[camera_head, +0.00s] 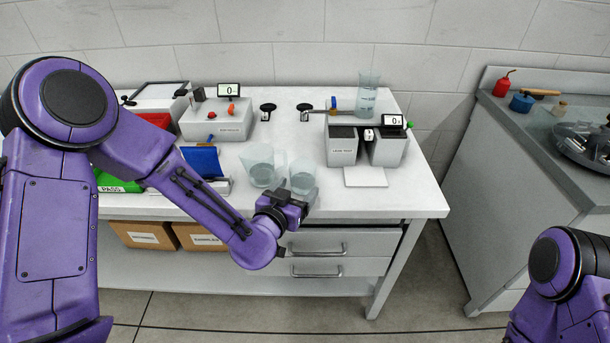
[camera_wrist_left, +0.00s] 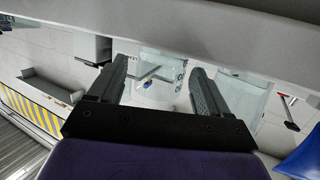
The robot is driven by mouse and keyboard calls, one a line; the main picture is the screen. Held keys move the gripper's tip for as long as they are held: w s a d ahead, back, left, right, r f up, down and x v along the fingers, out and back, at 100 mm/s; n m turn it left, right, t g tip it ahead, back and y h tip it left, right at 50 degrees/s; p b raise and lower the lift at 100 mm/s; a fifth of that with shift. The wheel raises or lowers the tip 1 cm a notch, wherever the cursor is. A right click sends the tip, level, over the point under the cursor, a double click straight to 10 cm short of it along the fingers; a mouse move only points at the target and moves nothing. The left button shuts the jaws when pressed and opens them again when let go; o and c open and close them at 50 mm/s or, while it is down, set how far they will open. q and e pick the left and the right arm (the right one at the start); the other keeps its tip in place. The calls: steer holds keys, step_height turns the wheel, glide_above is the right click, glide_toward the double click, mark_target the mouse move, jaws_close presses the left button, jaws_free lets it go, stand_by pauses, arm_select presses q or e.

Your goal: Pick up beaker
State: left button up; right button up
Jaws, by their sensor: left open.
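Two clear beakers stand on the white bench in the head view, a left one (camera_head: 259,165) and a right one (camera_head: 302,177), near the front edge. A taller clear beaker (camera_head: 367,93) stands at the back right. My left gripper (camera_head: 291,198) is at the bench's front edge, just in front of the right beaker. In the left wrist view its two dark fingers (camera_wrist_left: 160,82) are spread apart. Clear glassware shows between and beyond them, and another clear vessel (camera_wrist_left: 243,98) is to the right. I cannot tell whether the fingers touch glass. My right gripper is out of view.
A grey two-block device (camera_head: 372,147) with a small display is right of the beakers. A blue holder (camera_head: 203,162) and green tray (camera_head: 118,184) are to the left. Drawers (camera_head: 340,243) lie below the bench top. A separate grey counter (camera_head: 540,150) is at right.

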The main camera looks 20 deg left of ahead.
mark_target(298, 184)
arm_select(q)
steer(key=p+x, duration=0.1)
steer(key=x, duration=0.4)
steer(key=shift+w+a, duration=0.15)
steer(key=shift+w, duration=0.1)
steer(key=shift+s, duration=0.15)
steer(key=shift+c, duration=0.9)
steer(key=c, duration=0.6)
steer(key=shift+r, duration=0.15)
